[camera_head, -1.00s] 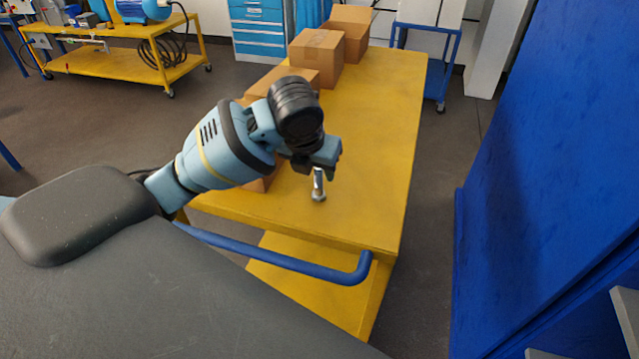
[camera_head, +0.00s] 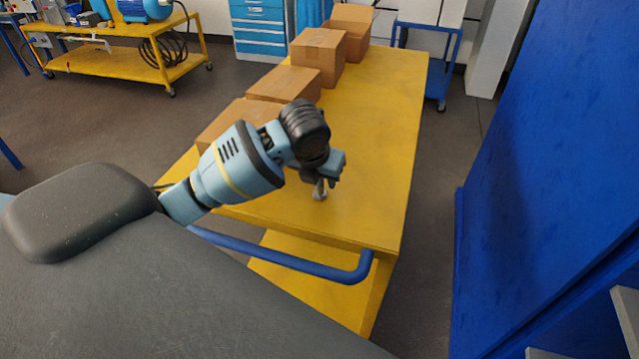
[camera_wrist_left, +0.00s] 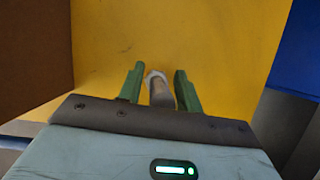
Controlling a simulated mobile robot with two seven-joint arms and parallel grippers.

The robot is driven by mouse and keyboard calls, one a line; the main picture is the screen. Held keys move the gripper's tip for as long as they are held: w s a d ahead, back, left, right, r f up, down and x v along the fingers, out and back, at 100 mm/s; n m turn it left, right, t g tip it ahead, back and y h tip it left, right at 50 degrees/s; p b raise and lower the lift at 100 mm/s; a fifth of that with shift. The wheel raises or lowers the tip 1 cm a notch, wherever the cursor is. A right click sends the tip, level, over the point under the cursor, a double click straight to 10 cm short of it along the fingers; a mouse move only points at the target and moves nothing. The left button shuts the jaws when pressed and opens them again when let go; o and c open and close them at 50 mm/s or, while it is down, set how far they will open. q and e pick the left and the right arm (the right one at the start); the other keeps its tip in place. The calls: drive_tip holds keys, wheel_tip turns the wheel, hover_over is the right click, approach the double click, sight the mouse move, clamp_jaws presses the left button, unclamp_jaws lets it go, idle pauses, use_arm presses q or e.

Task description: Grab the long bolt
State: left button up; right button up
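The long bolt (camera_head: 320,191) stands upright on its head on the yellow cart top (camera_head: 372,160), near the cart's front end. Its upper part is hidden by my left gripper (camera_head: 328,182) in the head view. In the left wrist view the bolt (camera_wrist_left: 160,92) sits between the two green fingers of my left gripper (camera_wrist_left: 159,88), with a small gap to at least the right finger. The fingers are open around it. My right gripper is in neither view.
Several cardboard boxes (camera_head: 285,84) line the left side of the cart top; one (camera_wrist_left: 35,55) is close on the left in the wrist view. A blue handle rail (camera_head: 290,262) runs along the cart's front. A blue panel (camera_head: 550,170) stands to the right. The cart's right half is clear.

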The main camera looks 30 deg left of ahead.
use_arm(q)
clamp_jaws()
drive_tip(key=shift+r, duration=0.15)
drive_tip(key=shift+r, duration=0.55)
wheel_tip(320, 180, up, 2)
drive_tip(key=shift+r, duration=0.15)
drive_tip(key=s+d+r, duration=0.1)
drive_tip(key=s, duration=1.5)
drive_tip(key=shift+d+r, duration=0.15)
